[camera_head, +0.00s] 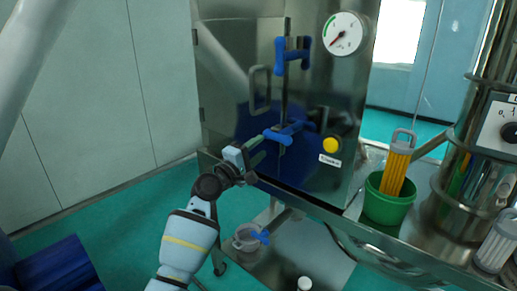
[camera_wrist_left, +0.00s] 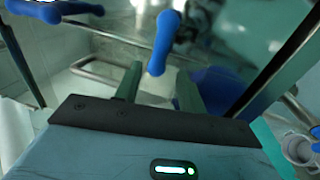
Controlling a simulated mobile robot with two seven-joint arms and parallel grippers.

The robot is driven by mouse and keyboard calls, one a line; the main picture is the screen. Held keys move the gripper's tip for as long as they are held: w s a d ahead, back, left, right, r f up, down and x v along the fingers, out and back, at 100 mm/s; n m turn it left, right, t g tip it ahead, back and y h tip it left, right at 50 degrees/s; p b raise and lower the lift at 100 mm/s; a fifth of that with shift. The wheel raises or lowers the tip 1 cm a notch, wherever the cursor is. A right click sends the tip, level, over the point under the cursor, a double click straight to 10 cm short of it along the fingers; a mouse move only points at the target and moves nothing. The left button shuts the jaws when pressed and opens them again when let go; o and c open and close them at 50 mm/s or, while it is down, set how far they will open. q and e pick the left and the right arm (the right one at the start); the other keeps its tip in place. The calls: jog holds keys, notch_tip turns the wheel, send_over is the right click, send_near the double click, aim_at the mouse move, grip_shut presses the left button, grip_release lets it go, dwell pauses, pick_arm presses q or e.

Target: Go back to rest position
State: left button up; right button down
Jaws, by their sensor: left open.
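My left gripper (camera_head: 262,147) is in front of the steel cabinet (camera_head: 226,84), close to its lower blue handle (camera_head: 284,134). In the left wrist view my left gripper (camera_wrist_left: 160,84) has its two fingers apart. A blue handle (camera_wrist_left: 164,42) shows between and beyond the fingertips; whether they touch it I cannot tell. Nothing is clearly held. An upper blue handle (camera_head: 292,54) sits higher on the same cabinet edge. My right gripper is not in view.
A gauge (camera_head: 343,34) and a yellow button (camera_head: 331,145) are on the cabinet. A green bucket (camera_head: 386,205) with a yellow filter-like part (camera_head: 396,172) stands at right beside a steel column (camera_head: 456,188). A clear container (camera_head: 247,240) is below.

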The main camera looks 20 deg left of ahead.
pick_arm(q)
jog(key=shift+f, duration=0.1)
jog(key=s+d+f+m+g+y, duration=0.1)
jog(key=s+f+m+g, duration=0.1)
jog(key=s+f, duration=0.6)
jog(key=s+f+m+g+y, duration=0.1)
jog(key=s+f+m, duration=0.25)
jog(key=f, duration=0.85)
jog(key=s+d+f+m+g+y, duration=0.1)
jog(key=s+f+m+g+y, duration=0.1)
jog(key=s+f, duration=0.6)
jog(key=s+f+m+g, duration=0.1)
jog(key=s+f+m, duration=0.2)
jog(key=s, duration=0.6)
jog(key=s+d+f+m+g, duration=0.1)
jog(key=s+f+m+g, duration=0.1)
jog(key=s+f, duration=0.4)
jog(key=s+d+f+m+g+y, duration=0.1)
jog(key=s+f+m, duration=0.3)
jog(key=s, duration=0.8)
jog(key=shift+d+f, duration=0.25)
jog(key=shift+f, duration=0.35)
jog(key=shift+g, duration=0.3)
